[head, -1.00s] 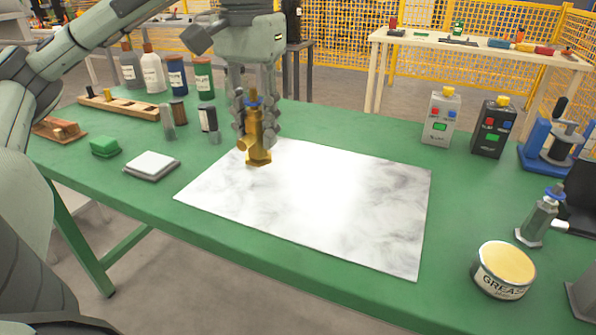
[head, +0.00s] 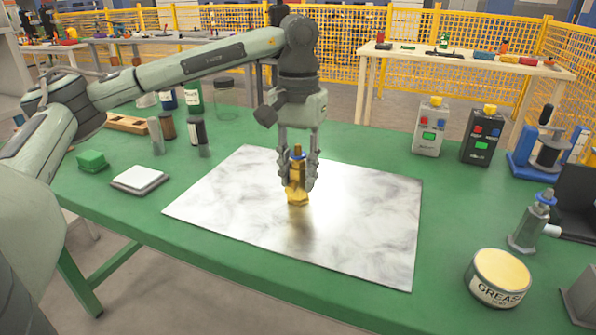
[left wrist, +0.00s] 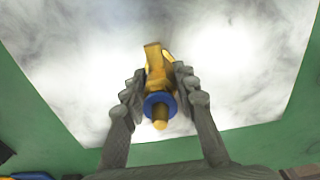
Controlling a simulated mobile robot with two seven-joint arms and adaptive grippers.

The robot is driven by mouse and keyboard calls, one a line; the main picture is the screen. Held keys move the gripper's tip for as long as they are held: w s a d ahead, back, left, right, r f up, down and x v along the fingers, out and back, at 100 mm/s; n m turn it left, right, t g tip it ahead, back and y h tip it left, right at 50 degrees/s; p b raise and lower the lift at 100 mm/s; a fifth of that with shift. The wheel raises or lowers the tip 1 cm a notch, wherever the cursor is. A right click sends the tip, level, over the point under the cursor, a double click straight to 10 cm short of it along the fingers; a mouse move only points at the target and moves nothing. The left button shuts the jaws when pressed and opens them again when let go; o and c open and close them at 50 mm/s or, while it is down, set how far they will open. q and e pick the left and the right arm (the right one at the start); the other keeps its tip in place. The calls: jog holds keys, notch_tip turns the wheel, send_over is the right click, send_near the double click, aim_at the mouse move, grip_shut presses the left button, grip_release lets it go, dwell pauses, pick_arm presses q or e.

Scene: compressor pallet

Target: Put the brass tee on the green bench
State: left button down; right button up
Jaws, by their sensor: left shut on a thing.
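The brass tee (head: 297,190) is a golden fitting with a blue ring near its top. It is upright between the fingers of my left gripper (head: 299,177), which is shut on it. In the left wrist view the tee (left wrist: 155,70) shows between the two fingers (left wrist: 163,88), its blue ring nearest the camera. The tee is over the white marbled sheet on the green bench (head: 130,215); a shadow or reflection shows below it. I cannot tell whether its base touches the sheet. My right gripper is not in view.
The marbled sheet (head: 350,225) covers the bench's middle and is otherwise bare. At right are a grease tin (head: 499,278), a grey-green fitting (head: 531,222) and two control boxes (head: 431,127). At left are a green block (head: 92,161), a white pad (head: 140,179) and several bottles.

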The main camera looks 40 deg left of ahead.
aim_at(299, 145)
pick_arm(q)
jog(key=shift+f, duration=0.1)
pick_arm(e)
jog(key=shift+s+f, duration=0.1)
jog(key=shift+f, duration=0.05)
pick_arm(q)
jog(key=c, duration=1.6)
grip_release()
jog(key=o, duration=0.4)
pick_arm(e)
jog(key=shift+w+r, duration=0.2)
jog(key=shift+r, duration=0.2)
pick_arm(q)
jog(key=shift+r, duration=0.2)
notch_tip(299, 145, up, 2)
jog(key=shift+r, duration=0.1)
notch_tip(299, 145, up, 6)
jog(key=shift+f, duration=0.1)
notch_tip(299, 145, up, 4)
jog(key=shift+f+p, duration=0.2)
jog(key=shift+p, duration=0.55)
jog(key=shift+r, duration=0.15)
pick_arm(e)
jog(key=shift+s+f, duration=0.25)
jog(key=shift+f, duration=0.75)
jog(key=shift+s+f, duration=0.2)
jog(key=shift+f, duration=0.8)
